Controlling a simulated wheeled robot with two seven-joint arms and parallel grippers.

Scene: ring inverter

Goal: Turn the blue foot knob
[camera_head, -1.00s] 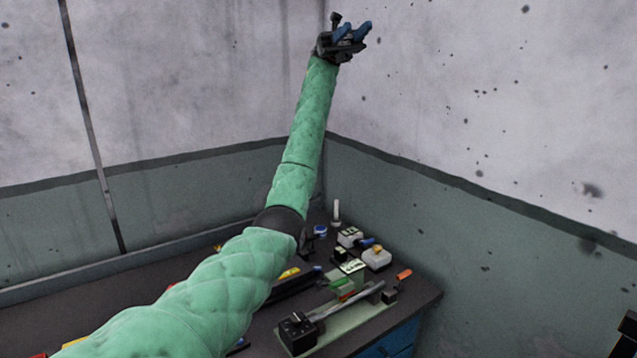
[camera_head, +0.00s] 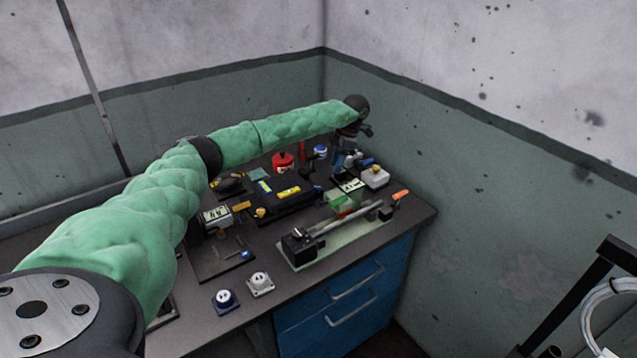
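My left arm reaches in from the left across the workbench (camera_head: 262,330). Which part is the blue foot knob is not certain. A small blue knob (camera_head: 246,254) sits on a dark plate left of the middle, well away from the gripper. A blue-and-white round piece (camera_head: 320,150) stands just left of the gripper. A blue-based socket piece (camera_head: 225,300) lies near the front edge. My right gripper is out of view.
A long fixture with a metal rod (camera_head: 345,220) lies at the front right of the bench. A red container (camera_head: 283,162) stands at the back. Blue drawers (camera_head: 350,300) are below.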

